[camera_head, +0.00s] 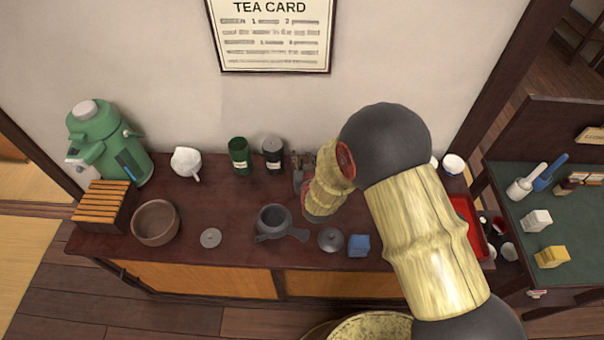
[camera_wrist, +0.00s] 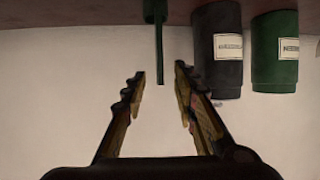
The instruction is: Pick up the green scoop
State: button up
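In the wrist view, which shows the scene upside down, a dark green scoop (camera_wrist: 158,46) has a wider block-like part at the tabletop and a thin straight handle. The handle's free end lies between my fingertips in the picture. My gripper (camera_wrist: 160,72) is open, with a gap on each side of the handle; I see no contact. In the head view my gripper (camera_head: 302,172) is small and partly covered by my arm, near the back of the table beside the black canister. I cannot make out the scoop there.
A black canister (camera_head: 273,154) and a green canister (camera_head: 240,156) stand just left of my gripper. The wall is close behind the table (camera_head: 180,238).

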jog(key=shift+w+a+f, duration=0.1)
jog(key=shift+w+f, duration=0.1)
jog(key=shift+w, duration=0.3)
jog(key=shift+c, duration=0.9)
grip_shut()
